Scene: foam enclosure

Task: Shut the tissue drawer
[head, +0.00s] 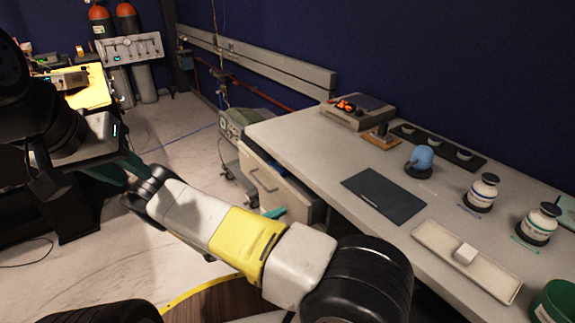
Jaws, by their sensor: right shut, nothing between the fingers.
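The pale drawer front (271,186), with a handle on it, is under the left end of the grey worktable. It appears to stand a little out from below the tabletop, with a dark gap above it. I cannot tell how far out it is, and no tissues show. My right gripper (274,212) shows only as a teal fingertip past my yellow and white arm link, close to the lower part of the drawer front. The fingers look closed and empty; contact is unclear.
The worktable (300,150) carries a dark mat (384,195), a pale tray (440,245) with a white block, lidded bottles (482,190), a blue object (421,158) and a device (358,111). A wheeled unit (240,125) stands beyond the drawer. Floor is clear to its left.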

